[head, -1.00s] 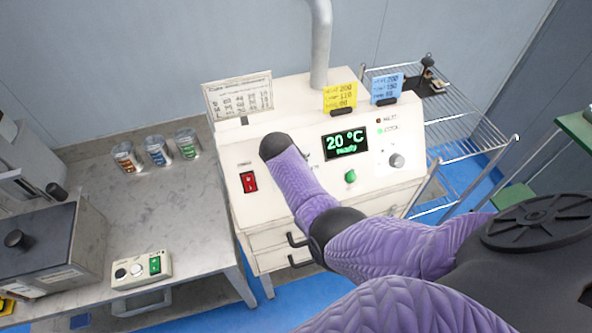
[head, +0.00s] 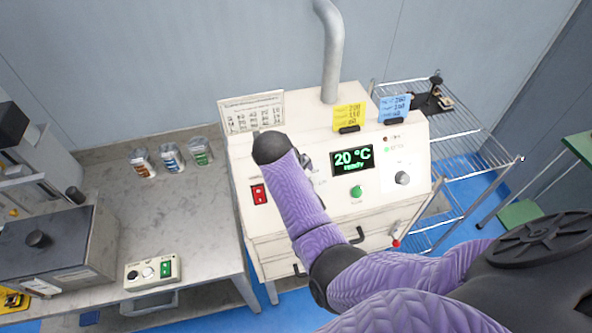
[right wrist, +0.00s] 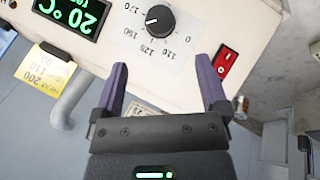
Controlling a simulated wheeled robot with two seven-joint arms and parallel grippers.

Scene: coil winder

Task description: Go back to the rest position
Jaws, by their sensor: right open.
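My right gripper (right wrist: 160,62) is open and empty in the right wrist view, its two fingers apart in front of the cream oven's panel. A black temperature dial (right wrist: 158,20) lies just beyond the fingertips, with a gap visible. In the head view my purple right arm reaches across the front of the oven (head: 410,150), and its dark wrist end hides the gripper and most of the dial area. The display (head: 353,160) reads 20 °C, ready. My left gripper is not in view.
A red switch (head: 259,194) and green button (head: 356,191) are on the oven panel. Yellow (head: 348,116) and blue (head: 394,107) cards stand on top, near a grey pipe (head: 333,60). Left are a bench (head: 190,225) with several cans and a control box (head: 152,272). A wire rack (head: 465,150) stands right.

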